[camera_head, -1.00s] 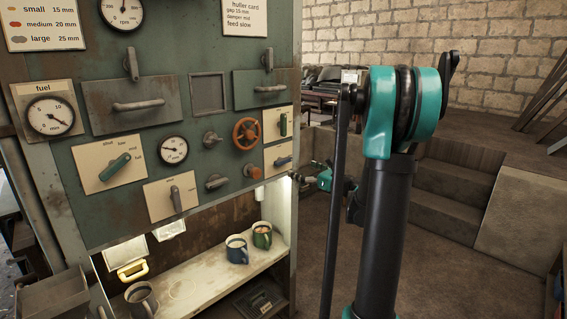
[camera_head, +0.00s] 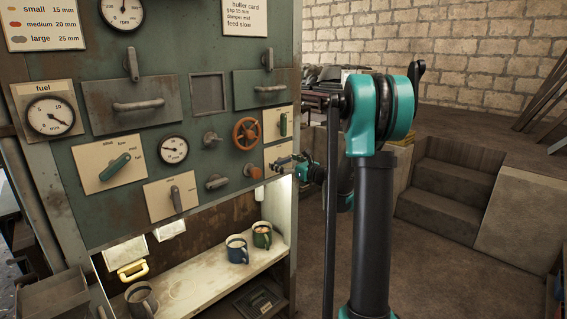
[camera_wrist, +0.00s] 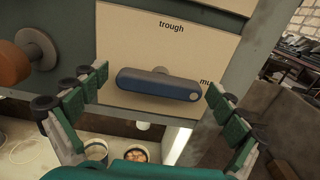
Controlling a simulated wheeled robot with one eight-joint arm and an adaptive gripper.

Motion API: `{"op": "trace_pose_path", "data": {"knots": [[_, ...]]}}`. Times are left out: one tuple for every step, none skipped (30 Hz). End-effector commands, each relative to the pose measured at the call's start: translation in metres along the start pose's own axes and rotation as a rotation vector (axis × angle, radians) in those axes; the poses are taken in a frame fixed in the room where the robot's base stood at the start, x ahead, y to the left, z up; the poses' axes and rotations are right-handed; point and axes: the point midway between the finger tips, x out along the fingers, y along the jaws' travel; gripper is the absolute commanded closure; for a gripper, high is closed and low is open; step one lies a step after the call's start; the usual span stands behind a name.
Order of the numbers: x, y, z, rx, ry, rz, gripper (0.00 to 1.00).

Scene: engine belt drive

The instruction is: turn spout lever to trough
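The spout lever (camera_wrist: 158,85) is a dark blue bar with a grey hub. It lies nearly level on a cream plate (camera_wrist: 130,45), with its end toward the right-hand lettering, of which only "mu" shows. The word "trough" stands above the lever. In the wrist view my gripper (camera_wrist: 157,84) is open, one green-padded finger left of the lever and one right of it. No clear contact shows. In the head view my gripper (camera_head: 285,163) is in front of the plate and hides most of the lever.
An orange knob (camera_wrist: 12,63) sits left of the plate; it also shows in the head view (camera_head: 254,170). A red handwheel (camera_head: 246,134) is above it. Mugs, one blue (camera_head: 237,249) and one green (camera_head: 262,236), stand on the shelf below. Stone steps (camera_head: 450,185) are at right.

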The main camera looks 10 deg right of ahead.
Motion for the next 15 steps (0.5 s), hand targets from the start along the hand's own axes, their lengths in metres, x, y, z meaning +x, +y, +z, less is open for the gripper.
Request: {"op": "trace_pose_path", "data": {"knots": [[-0.0001, 0.0, 0.0, 0.0, 0.0, 0.0, 0.09], [-0.0001, 0.0, 0.0, 0.0, 0.0, 0.0, 0.13], [-0.0002, 0.0, 0.0, 0.0, 0.0, 0.0, 0.18], [-0.0002, 0.0, 0.0, 0.0, 0.0, 0.0, 0.22], [-0.0002, 0.0, 0.0, 0.0, 0.0, 0.0, 0.25], [-0.0002, 0.0, 0.0, 0.0, 0.0, 0.0, 0.3], [-0.0002, 0.0, 0.0, 0.0, 0.0, 0.0, 0.34], [-0.0002, 0.0, 0.0, 0.0, 0.0, 0.0, 0.38], [-0.0002, 0.0001, 0.0, 0.0, 0.0, 0.0, 0.43], [-0.0003, 0.0001, 0.0, 0.0, 0.0, 0.0, 0.46], [-0.0003, 0.0001, 0.0, 0.0, 0.0, 0.0, 0.5], [-0.0003, 0.0001, 0.0, 0.0, 0.0, 0.0, 0.52], [-0.0003, 0.0001, 0.0, 0.0, 0.0, 0.0, 0.52], [-0.0003, 0.0001, 0.0, -0.001, 0.0, 0.0, 0.52], [-0.0003, 0.0002, 0.0, -0.004, 0.0, 0.001, 0.52]]}}
